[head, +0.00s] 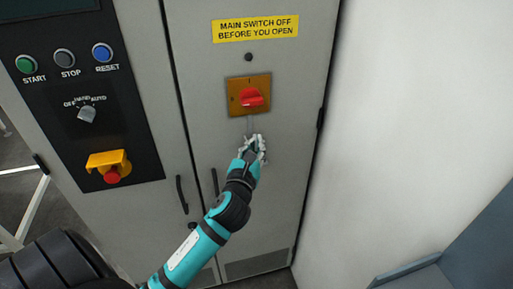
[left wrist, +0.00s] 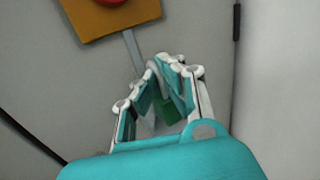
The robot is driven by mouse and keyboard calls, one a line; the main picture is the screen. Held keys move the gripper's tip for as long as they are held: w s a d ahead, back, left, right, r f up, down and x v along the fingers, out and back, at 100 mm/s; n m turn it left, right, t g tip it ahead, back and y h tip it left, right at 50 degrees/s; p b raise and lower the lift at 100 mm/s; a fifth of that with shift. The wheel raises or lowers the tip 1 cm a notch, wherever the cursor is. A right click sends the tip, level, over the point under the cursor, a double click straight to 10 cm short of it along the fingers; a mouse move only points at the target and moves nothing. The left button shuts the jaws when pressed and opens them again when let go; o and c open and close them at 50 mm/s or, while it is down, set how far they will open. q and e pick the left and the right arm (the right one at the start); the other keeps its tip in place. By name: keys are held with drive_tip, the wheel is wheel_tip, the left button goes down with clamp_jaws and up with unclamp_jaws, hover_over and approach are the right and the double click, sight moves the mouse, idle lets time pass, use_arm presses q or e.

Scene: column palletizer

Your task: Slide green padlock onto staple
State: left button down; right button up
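The staple (left wrist: 132,48) is a thin grey metal piece hanging below the yellow switch plate (head: 235,103); it also shows faintly in the head view (head: 250,124). The red main switch knob (head: 252,97) sits on that plate. My left gripper (head: 259,143) is just below the staple. In the left wrist view its fingers (left wrist: 163,80) are closed around the green padlock (left wrist: 169,110), which is mostly hidden between them. A grey curved bit, seemingly its shackle, shows near the fingertips, close to the staple's lower end. I cannot tell whether they touch. My right gripper is out of view.
The grey cabinet door carries a yellow warning label (head: 255,28) above the switch and dark door handles (head: 182,194) at lower left. A black control panel (head: 75,130) with buttons and a red emergency stop (head: 112,174) is left. A pale wall (head: 400,120) stands right.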

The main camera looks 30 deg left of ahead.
use_arm(q)
drive_tip(key=shift+w+a, duration=0.55)
drive_tip(key=shift+a, duration=0.1)
drive_tip(key=shift+w+a+p, duration=0.4)
drive_tip(key=shift+a, duration=0.1)
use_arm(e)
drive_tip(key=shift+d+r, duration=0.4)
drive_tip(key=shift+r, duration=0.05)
use_arm(q)
drive_tip(key=shift+f, duration=0.15)
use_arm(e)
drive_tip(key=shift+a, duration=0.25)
use_arm(q)
drive_tip(key=c, duration=1.4)
unclamp_jaws()
drive_tip(key=shift+s, duration=0.1)
drive_tip(key=v, duration=1.2)
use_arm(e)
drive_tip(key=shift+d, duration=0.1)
